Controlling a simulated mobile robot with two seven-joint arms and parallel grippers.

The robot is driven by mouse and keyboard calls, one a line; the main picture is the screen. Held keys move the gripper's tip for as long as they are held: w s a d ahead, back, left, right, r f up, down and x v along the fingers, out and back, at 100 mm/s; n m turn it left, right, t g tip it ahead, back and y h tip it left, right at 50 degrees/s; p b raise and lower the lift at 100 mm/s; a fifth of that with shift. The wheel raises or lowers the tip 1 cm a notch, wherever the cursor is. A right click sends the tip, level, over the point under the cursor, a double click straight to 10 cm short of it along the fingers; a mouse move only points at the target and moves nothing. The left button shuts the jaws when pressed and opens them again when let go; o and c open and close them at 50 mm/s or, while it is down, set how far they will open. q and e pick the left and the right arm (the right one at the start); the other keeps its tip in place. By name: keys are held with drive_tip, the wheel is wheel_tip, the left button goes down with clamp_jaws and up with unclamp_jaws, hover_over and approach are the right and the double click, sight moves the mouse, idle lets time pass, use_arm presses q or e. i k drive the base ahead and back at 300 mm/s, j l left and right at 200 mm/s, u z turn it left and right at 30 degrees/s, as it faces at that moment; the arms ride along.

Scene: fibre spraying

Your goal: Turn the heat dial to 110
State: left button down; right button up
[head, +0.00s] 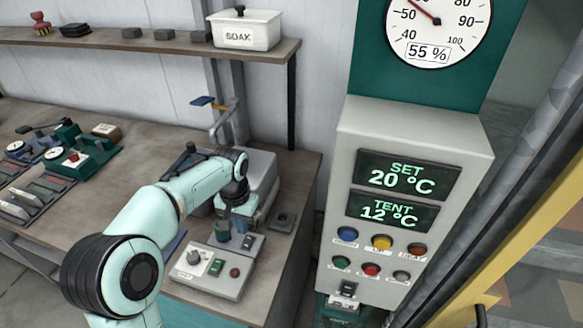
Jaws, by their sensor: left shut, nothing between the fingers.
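A grey control box (207,281) sits on the bench at lower centre. It has a dark round dial (193,257), a small green display and a red button on its top face. The dial's markings are too small to read, so I cannot tell its setting. My left gripper (223,232) points down at the back edge of this box, right of and behind the dial, apart from it. It is shut and empty. Whether its tips touch the box is unclear. My right gripper is not in view.
A white cabinet (346,142) on the right shows SET 20 °C and TENT 12 °C above several coloured buttons. A gauge (436,30) reads 55 %. A SOAK box (246,31) stands on the shelf. Green equipment (85,160) is on the bench at left.

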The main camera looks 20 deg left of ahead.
sight(193, 257)
drive_tip(key=k, duration=1)
